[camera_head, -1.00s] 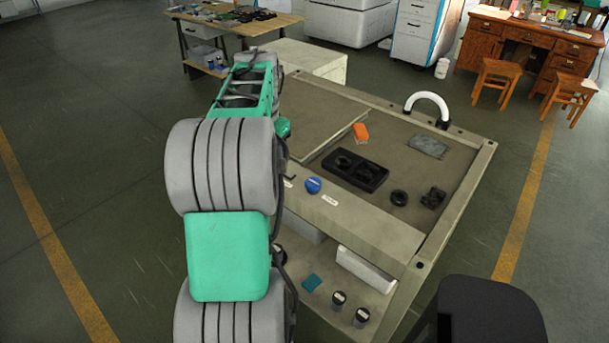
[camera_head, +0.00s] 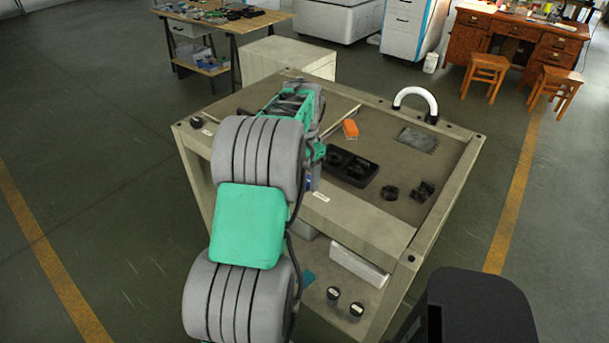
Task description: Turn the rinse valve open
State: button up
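A blue knob (camera_head: 308,182) sits on the front ledge of the bench and is almost wholly hidden behind the end of my arm. A small white label (camera_head: 321,197) lies to its right, too small to read. A black knob (camera_head: 196,121) stands at the bench's left front corner, with another unreadable label beside it. I cannot read which knob is the rinse valve. My gripper (camera_head: 313,179) is over the front ledge, right at the blue knob in the picture. Its fingers are not clear, and I cannot tell whether it touches the knob.
The bench top (camera_head: 390,170) holds an orange block (camera_head: 350,129), a black tray (camera_head: 350,168), a grey plate (camera_head: 418,139) and small black parts. A white curved pipe (camera_head: 416,94) rises at the back. A lower shelf holds two dark-topped jars (camera_head: 333,295).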

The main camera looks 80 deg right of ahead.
jog(key=c, duration=1.3)
jog(key=shift+r+n, duration=0.1)
jog(key=shift+n, duration=0.3)
jog(key=n, duration=0.4)
jog(key=shift+p, duration=0.35)
jog(key=n, duration=0.9)
jog(key=shift+p, duration=0.3)
jog(key=n, duration=0.4)
